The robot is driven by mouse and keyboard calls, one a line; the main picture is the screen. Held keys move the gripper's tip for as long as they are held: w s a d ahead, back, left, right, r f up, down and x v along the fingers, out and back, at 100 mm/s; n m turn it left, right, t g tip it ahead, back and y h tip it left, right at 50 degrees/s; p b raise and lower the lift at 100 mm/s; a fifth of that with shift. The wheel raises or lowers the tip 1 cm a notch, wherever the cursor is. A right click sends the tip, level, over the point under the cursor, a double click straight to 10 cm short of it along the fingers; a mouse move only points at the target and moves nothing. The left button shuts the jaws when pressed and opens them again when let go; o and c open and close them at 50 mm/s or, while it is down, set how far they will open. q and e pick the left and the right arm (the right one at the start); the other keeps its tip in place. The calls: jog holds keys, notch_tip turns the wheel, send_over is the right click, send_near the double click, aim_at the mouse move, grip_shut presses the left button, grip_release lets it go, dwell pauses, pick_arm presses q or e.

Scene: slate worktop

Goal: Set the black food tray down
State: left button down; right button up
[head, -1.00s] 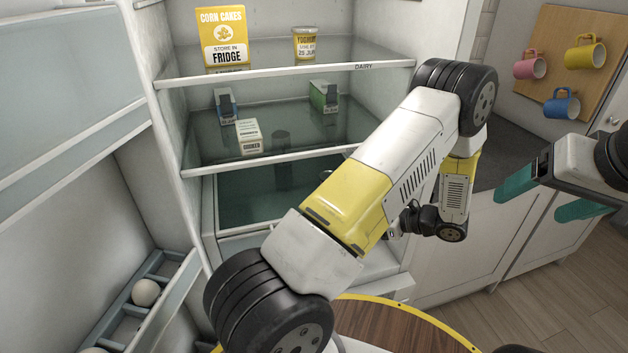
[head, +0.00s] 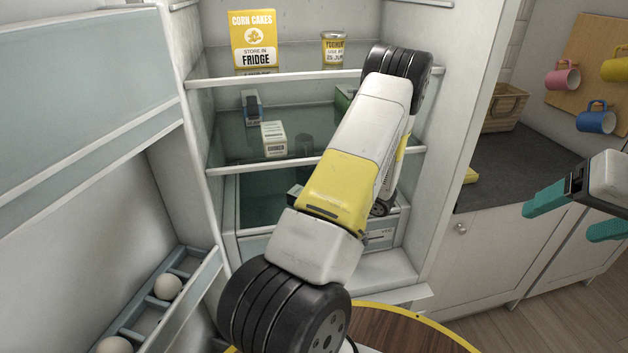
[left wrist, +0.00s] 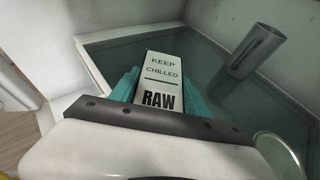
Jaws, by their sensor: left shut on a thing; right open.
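My left gripper (left wrist: 160,88) is shut on a box-like pack in the left wrist view, its teal fingers on either side. The pack is the black food tray (left wrist: 162,72), with a pale label reading KEEP CHILLED and RAW facing the camera; its dark sides barely show. It is over a greenish glass shelf (left wrist: 110,42) inside the fridge; I cannot tell if it touches. In the head view my own left arm hides the tray and most of that gripper. My right gripper (head: 565,213) is open and empty at the right, outside the fridge.
A grey cylinder (left wrist: 256,50) stands on the glass near the tray. In the head view a corn cakes box (head: 252,40) and yoghurt pot (head: 332,47) stand on the upper shelf. Fridge door at left.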

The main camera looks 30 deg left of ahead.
aim_at(291, 191)
pick_arm(q)
jog(key=a, duration=0.4)
jog(key=shift+w+a, duration=0.25)
jog(key=shift+a, duration=0.15)
jog(key=x, duration=0.3)
jog(key=shift+a+r, duration=0.15)
jog(key=shift+a, duration=0.15)
jog(key=shift+f, duration=0.25)
jog(key=shift+f, duration=0.2)
jog(key=c, duration=0.5)
grip_release()
jog(key=shift+d, duration=0.1)
jog(key=shift+r, duration=0.2)
jog(key=v, duration=1.2)
jog(key=shift+f, duration=0.1)
